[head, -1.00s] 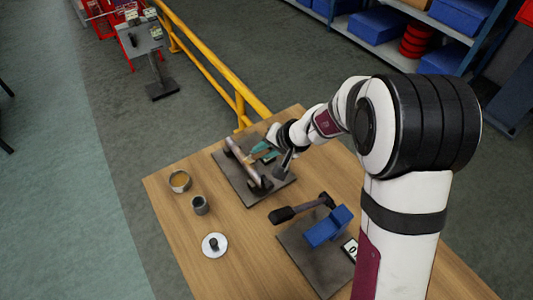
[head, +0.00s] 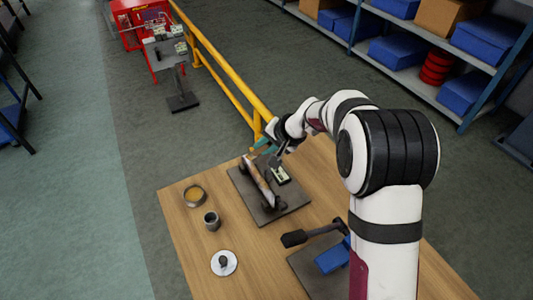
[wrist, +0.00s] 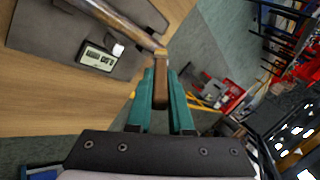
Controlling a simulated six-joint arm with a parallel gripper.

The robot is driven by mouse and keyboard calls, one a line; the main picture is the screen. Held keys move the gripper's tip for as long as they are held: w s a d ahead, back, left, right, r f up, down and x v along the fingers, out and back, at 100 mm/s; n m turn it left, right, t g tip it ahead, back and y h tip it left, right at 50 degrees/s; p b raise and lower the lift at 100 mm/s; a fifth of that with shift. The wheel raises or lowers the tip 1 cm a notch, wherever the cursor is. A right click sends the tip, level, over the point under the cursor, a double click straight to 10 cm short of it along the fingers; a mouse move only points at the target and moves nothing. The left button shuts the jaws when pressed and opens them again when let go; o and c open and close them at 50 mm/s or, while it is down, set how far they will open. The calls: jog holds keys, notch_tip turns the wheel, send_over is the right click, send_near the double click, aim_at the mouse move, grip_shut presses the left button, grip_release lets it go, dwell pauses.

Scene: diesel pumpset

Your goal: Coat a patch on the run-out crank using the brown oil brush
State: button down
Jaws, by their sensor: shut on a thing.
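The run-out crank (head: 258,180) is a long brown-grey shaft lying across supports on a dark plate (head: 240,187). Its shaft also shows at the top of the wrist view (wrist: 120,20). My gripper (head: 267,146) is at the far end of the crank. In the wrist view its teal fingers (wrist: 161,100) are shut on the brown oil brush (wrist: 160,85). The brush tip points towards the shaft's end and overlaps it in the picture; I cannot tell whether they touch. In the head view the brush is too small to make out.
A small digital readout (head: 280,175) sits beside the crank. A ring-shaped dish (head: 194,195), a dark cup (head: 211,221) and a white disc with a knob (head: 224,262) stand at the left. A black-handled tool (head: 310,235) and blue block (head: 332,258) lie in front. A yellow rail (head: 215,65) runs behind.

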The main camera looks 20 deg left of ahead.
jog(key=shift+r, duration=3.3)
jog(key=shift+f, duration=3.95)
jog(key=shift+s+d, duration=3.75)
jog(key=shift+w+a+f, duration=0.1)
jog(key=shift+w+a, duration=3.55)
jog(key=shift+a, duration=0.05)
jog(key=shift+w+a, duration=0.1)
jog(key=shift+r, duration=4.05)
